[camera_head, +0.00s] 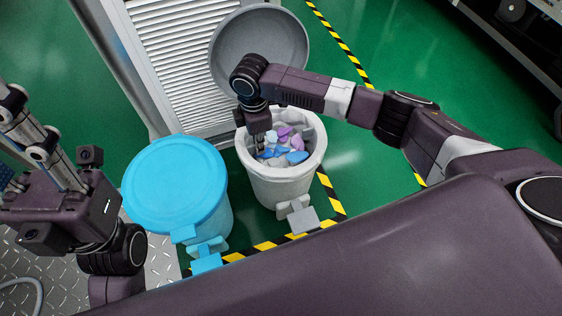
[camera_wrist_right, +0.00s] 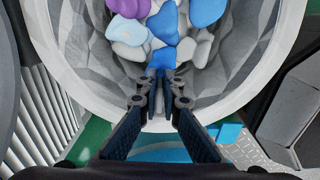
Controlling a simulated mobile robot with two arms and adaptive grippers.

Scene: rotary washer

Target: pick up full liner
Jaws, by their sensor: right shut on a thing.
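A white bin (camera_head: 270,190) stands open on the floor. A pale liner (camera_head: 308,163) lines it, holding blue, purple and grey pieces (camera_head: 285,145). The liner (camera_wrist_right: 97,55) and pieces (camera_wrist_right: 165,25) also show in the right wrist view. My right gripper (camera_head: 262,145) reaches down into the bin from above. In the right wrist view the right gripper (camera_wrist_right: 162,78) crosses the near rim, its fingers close together and shut on the liner; the exact grip is partly hidden. My left gripper (camera_head: 28,130) is raised at the left edge, away from the bin; its opening is unclear.
A blue lidded bin (camera_head: 175,180) stands just left of the white bin. The white bin's grey round lid (camera_head: 258,45) is raised behind it, beside a louvred metal panel (camera_head: 185,70). Green floor with yellow-black tape (camera_head: 345,35) is clear to the right.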

